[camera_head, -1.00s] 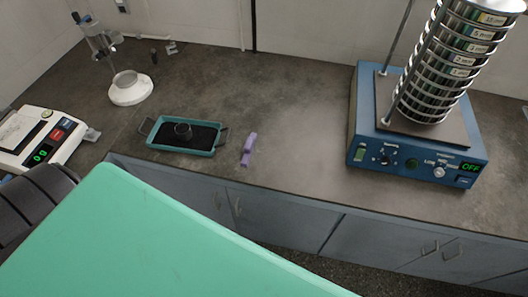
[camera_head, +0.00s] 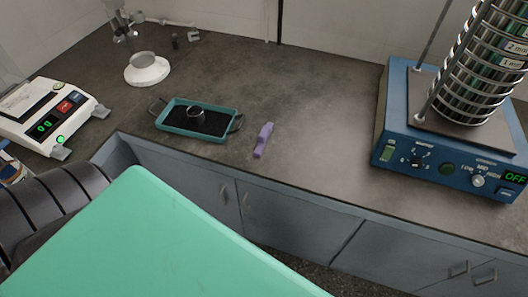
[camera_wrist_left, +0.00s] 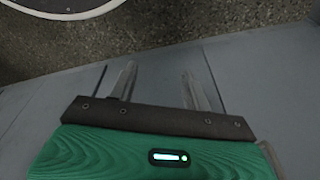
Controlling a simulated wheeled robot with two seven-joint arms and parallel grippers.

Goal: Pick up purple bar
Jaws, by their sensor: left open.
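The purple bar (camera_head: 264,140) lies on the dark grey counter, near its front edge, right of the teal tray. My left gripper (camera_wrist_left: 158,82) shows in the left wrist view with its two fingers apart and nothing between them. It is in front of the grey cabinet fronts, with the speckled floor beyond. The bar is not in the left wrist view. In the head view neither gripper's fingers show.
A teal tray (camera_head: 188,131) with a dark ring in it is left of the bar. A scale (camera_head: 42,112) and white stand (camera_head: 147,72) are farther left. A blue sieve shaker (camera_head: 450,165) stands right. The counter (camera_head: 320,120) between bar and shaker is clear.

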